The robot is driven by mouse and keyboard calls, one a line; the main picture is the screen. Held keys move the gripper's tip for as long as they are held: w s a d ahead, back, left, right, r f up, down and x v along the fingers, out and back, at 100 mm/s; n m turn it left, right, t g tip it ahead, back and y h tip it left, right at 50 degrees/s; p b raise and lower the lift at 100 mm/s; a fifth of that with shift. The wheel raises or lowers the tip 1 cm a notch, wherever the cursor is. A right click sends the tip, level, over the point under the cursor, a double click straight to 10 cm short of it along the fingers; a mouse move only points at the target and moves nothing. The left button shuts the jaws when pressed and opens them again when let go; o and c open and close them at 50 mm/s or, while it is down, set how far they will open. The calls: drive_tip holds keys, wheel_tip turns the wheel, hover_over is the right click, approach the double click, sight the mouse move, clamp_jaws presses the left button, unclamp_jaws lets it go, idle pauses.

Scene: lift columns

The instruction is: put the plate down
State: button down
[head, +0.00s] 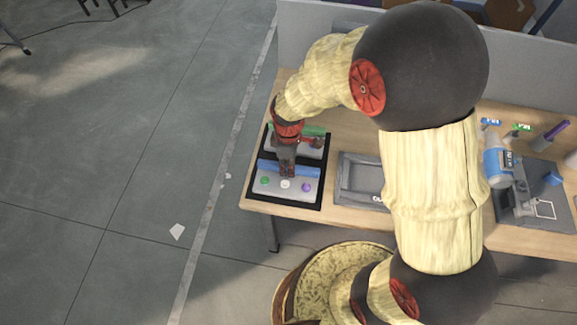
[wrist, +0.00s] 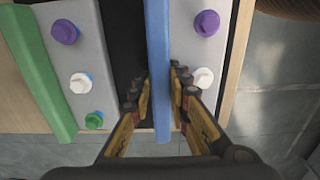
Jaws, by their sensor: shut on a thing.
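A grey plate (head: 296,191) with green, white and purple knobs has a blue strip (head: 302,170) along its far edge. My gripper (head: 287,173) points down and is shut on the blue strip. In the wrist view the blue strip (wrist: 157,60) runs between the two fingers (wrist: 159,82). The grey face lies right of it, with purple and white knobs showing; the green knob is hidden. I cannot tell whether the plate rests on the black base or sits slightly above it.
A second grey plate (wrist: 78,50) with a green strip (wrist: 38,65) lies behind on the same black base (head: 323,180). A grey tray (head: 345,180) is to the right on the wooden table (head: 345,151). Blue equipment (head: 497,168) stands farther right. The table's left edge is close.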

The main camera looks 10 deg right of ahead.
drive_tip(key=shift+f, duration=0.1)
drive_tip(key=c, duration=1.7)
unclamp_jaws()
drive_tip(key=s+d+r+m+t+p, duration=0.1)
drive_tip(key=s+d+r+m, duration=0.15)
drive_tip(key=r, duration=0.95)
drive_tip(key=s+d+r+m+t+p, duration=0.2)
drive_tip(key=d+r+m, duration=0.2)
drive_tip(key=r, duration=0.9)
drive_tip(key=s+d+r+m+t, duration=0.1)
drive_tip(key=s+r+m, duration=0.1)
drive_tip(key=s, duration=0.1)
drive_tip(key=s+d+r+m+t, duration=0.1)
drive_tip(key=s+d+r+m, duration=0.1)
drive_tip(key=s+m, duration=0.1)
drive_tip(key=s+d+r+m, duration=0.1)
drive_tip(key=s+r+m, duration=0.1)
drive_tip(key=s+r, duration=0.1)
drive_tip(key=shift+s+d+m+t, duration=0.25)
drive_tip(key=shift+s+d+t, duration=0.15)
drive_tip(key=shift+s, duration=0.1)
